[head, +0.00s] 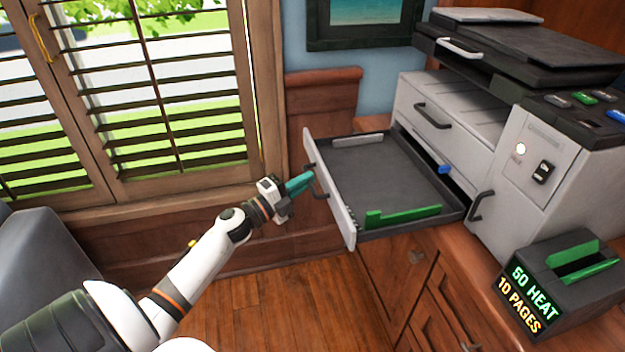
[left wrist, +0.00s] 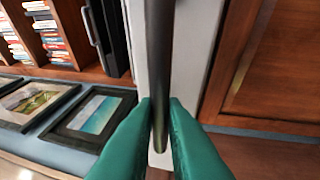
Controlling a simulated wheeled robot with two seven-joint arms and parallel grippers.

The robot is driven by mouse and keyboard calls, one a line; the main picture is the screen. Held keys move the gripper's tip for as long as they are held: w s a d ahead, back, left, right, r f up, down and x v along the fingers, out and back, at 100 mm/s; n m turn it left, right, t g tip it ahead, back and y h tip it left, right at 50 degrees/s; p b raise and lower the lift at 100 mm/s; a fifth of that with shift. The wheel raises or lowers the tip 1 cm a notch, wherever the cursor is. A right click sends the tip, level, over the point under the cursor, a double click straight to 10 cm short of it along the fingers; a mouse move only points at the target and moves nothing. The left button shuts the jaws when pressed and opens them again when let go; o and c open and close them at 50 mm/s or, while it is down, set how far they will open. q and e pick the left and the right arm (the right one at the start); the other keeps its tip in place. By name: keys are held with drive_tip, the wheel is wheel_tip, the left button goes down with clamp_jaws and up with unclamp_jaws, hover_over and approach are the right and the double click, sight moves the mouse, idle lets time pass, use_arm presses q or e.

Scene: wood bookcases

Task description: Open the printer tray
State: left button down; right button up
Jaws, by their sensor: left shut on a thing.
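The printer (head: 500,140) stands on a wooden cabinet at the right of the head view. Its lower tray (head: 375,185) is slid far out toward the left and looks empty, with green and blue guides inside. My left gripper (head: 304,183) is at the tray's front panel, its teal fingers at the dark handle (head: 320,182). In the left wrist view the teal fingers (left wrist: 160,125) are closed on both sides of the dark handle bar (left wrist: 158,70), in front of the pale panel. My right gripper is not in view.
A dark box (head: 560,285) with lit text "50 HEAT 10 PAGES" stands on the cabinet in front of the printer. A shuttered window (head: 150,100) is at the left, with a dark grey seat (head: 40,260) below. The wood floor (head: 260,310) under the tray is clear.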

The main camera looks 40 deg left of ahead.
use_arm(q)
drive_tip(key=c, duration=1.8)
unclamp_jaws()
drive_tip(key=shift+o, duration=0.2)
drive_tip(key=v, duration=1.2)
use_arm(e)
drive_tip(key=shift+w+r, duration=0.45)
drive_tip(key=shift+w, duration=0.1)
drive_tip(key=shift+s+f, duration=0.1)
